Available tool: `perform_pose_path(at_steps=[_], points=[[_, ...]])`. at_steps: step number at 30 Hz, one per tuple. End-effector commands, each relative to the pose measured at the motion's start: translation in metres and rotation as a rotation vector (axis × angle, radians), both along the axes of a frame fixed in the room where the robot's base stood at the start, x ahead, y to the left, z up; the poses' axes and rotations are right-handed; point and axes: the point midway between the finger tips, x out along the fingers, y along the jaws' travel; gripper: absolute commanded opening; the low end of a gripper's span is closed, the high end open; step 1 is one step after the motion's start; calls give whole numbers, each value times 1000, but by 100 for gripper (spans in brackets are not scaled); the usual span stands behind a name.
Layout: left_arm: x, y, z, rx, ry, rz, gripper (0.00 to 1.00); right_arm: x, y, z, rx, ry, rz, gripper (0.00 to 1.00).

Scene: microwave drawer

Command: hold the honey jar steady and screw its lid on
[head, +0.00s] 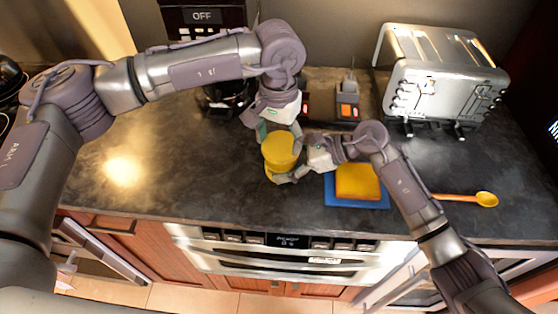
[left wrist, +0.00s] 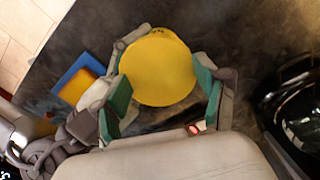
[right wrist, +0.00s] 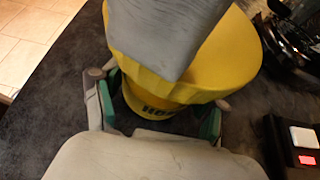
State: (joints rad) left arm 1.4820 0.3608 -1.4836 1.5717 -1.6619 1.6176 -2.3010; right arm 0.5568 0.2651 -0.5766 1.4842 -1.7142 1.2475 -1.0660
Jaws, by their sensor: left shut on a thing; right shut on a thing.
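The yellow lid (head: 281,147) sits at the top of the yellow honey jar (head: 275,173) on the dark counter. My left gripper (head: 279,136) comes from above and is shut on the lid, which shows round between its fingers in the left wrist view (left wrist: 158,68). My right gripper (head: 289,169) is shut on the jar body from the right. In the right wrist view, part of the jar's lettering (right wrist: 155,107) shows below the wide lid (right wrist: 150,75), and a grey finger covers part of the lid. I cannot tell how far the threads are engaged.
A yellow sponge-like block (head: 357,181) on a blue base (head: 345,202) lies just right of the jar, under my right arm. A silver toaster (head: 445,80) stands at the back right. The counter's left side is clear.

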Motion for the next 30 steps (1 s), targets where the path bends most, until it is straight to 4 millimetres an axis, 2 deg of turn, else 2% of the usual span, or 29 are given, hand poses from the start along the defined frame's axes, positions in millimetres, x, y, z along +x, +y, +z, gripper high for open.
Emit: perform_pose_path(at_steps=[1,8,15,23,24,28,30], points=[[-5,3,-10,16,20,-63,31,4,-2,3,5,-3,-10,10],[-6,2,-10,15,23,-235,31,4,-2,3,6,-2,-12,10],[-7,1,-10,12,23,-532,30,5,-2,3,6,-2,-15,10],[-8,0,-10,12,24,-573,30,5,-2,3,6,-2,-16,10],[-8,0,-10,12,24,-572,79,5,-2,3,6,-2,-17,10],[-7,0,-9,11,22,-570,100,5,-2,3,6,-3,-14,10],[-6,0,-8,11,18,-568,100,4,-1,3,5,-2,-12,10]])
